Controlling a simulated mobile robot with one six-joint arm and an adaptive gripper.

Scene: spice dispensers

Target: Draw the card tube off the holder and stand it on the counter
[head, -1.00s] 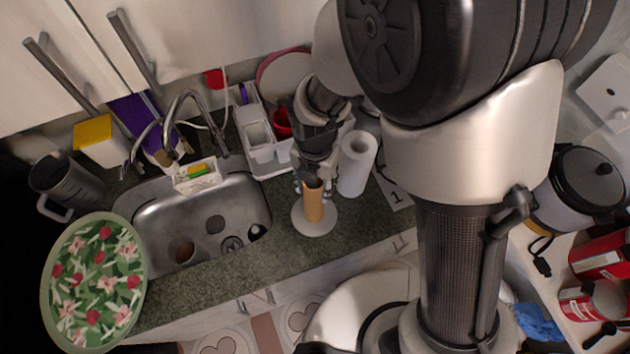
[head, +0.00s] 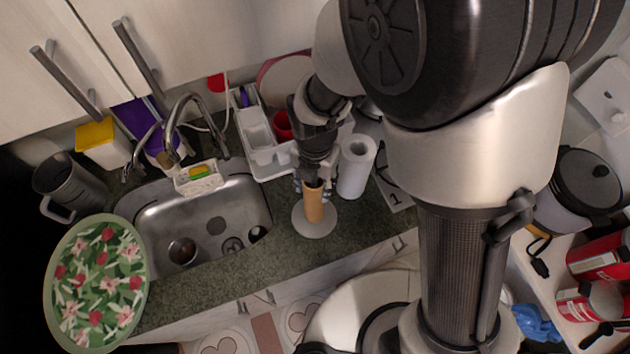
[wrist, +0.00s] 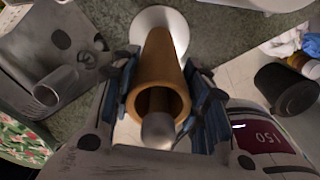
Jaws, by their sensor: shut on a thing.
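The brown card tube (head: 314,207) stands upright over the round white base of the holder (head: 315,222), near the counter's front edge. My gripper (head: 313,185) reaches down from above and is shut on the upper part of the tube. In the wrist view the tube (wrist: 162,62) lies between the blue-padded fingers of my gripper (wrist: 163,100). The holder's rounded metal post tip (wrist: 158,130) shows at the tube's open end, so the tube is still around the post. Whether the tube's lower end touches the base is unclear.
A white paper roll (head: 356,166) stands close to the right of my gripper. The sink (head: 205,215) is to the left, with a dish rack (head: 262,155) behind. Some green counter (head: 365,222) is bare right of the holder.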

